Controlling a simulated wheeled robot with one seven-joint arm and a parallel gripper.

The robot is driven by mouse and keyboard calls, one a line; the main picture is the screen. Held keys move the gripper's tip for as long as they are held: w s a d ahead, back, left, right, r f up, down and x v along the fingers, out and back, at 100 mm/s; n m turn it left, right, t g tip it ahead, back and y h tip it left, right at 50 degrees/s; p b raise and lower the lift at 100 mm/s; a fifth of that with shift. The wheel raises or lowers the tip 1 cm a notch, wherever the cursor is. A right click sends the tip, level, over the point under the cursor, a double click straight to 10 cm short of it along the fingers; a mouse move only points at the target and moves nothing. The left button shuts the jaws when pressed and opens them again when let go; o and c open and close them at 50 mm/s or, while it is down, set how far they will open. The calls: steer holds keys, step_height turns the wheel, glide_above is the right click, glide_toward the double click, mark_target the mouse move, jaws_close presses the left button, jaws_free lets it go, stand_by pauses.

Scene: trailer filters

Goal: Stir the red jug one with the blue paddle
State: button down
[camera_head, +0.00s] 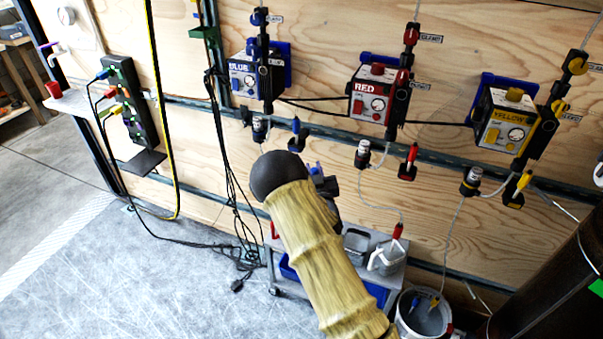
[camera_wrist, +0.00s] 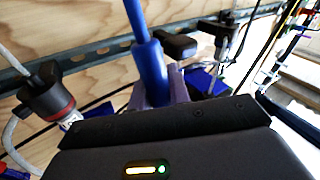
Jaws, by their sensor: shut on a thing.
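My gripper (camera_head: 326,186) is partly hidden behind my arm in the head view, in front of the wooden wall and above the small cart. It is shut on a blue rod, the blue paddle (camera_wrist: 151,68), which stands upright between the fingers in the wrist view. A small blue part of it shows at the gripper in the head view (camera_head: 316,170). The paddle's lower end is hidden. A pale grey jug (camera_head: 383,262) stands on the cart, with a red-tipped probe on a line above it. My gripper is above and left of this jug, apart from it.
The cart (camera_head: 395,280) also carries a grey metal container (camera_head: 356,243) left of the jug. A white bucket (camera_head: 424,318) stands right of the cart. Blue, red (camera_head: 372,98) and yellow control boxes hang on the wall, with loose tubes below. A dark drum (camera_head: 555,285) blocks the right.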

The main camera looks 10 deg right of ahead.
steer(key=shift+d+f, duration=0.15)
steer(key=shift+d, duration=0.1)
step_height(320, 180, down, 18)
steer(key=b, duration=1.3)
steer(key=shift+f+b, duration=0.2)
steer(key=shift+b, duration=0.15)
stand_by(0.5)
steer(key=shift+a, duration=0.1)
